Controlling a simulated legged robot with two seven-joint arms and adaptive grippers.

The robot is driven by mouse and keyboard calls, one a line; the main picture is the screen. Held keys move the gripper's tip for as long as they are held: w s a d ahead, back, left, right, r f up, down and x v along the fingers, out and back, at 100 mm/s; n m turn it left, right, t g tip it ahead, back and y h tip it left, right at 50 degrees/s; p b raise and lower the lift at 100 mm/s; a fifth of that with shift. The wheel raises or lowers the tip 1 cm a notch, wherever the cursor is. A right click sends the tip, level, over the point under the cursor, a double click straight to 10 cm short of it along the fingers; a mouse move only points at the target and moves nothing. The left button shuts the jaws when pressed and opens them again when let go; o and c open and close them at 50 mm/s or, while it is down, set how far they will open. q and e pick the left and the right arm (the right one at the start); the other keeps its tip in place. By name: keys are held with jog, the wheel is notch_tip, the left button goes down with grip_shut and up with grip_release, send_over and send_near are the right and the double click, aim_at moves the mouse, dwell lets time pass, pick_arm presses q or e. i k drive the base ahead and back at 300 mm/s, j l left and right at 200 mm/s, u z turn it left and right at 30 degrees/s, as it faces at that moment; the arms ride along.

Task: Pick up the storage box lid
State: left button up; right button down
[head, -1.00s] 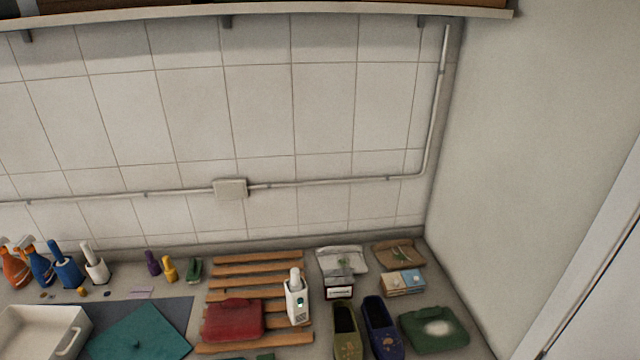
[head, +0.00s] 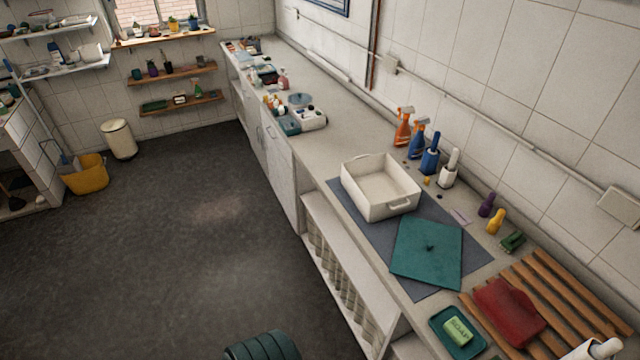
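Neither of my grippers shows in the head view.
Spray bottles (head: 403,128) and brushes in holders (head: 430,158) stand behind the box. A wooden slatted rack (head: 560,290) with a red item (head: 508,312) and a green soap dish (head: 440,325) are to the right. Open floor (head: 170,260) lies left of the counter.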

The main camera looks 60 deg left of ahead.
aim_at(425, 251)
jog(key=u, duration=1.55)
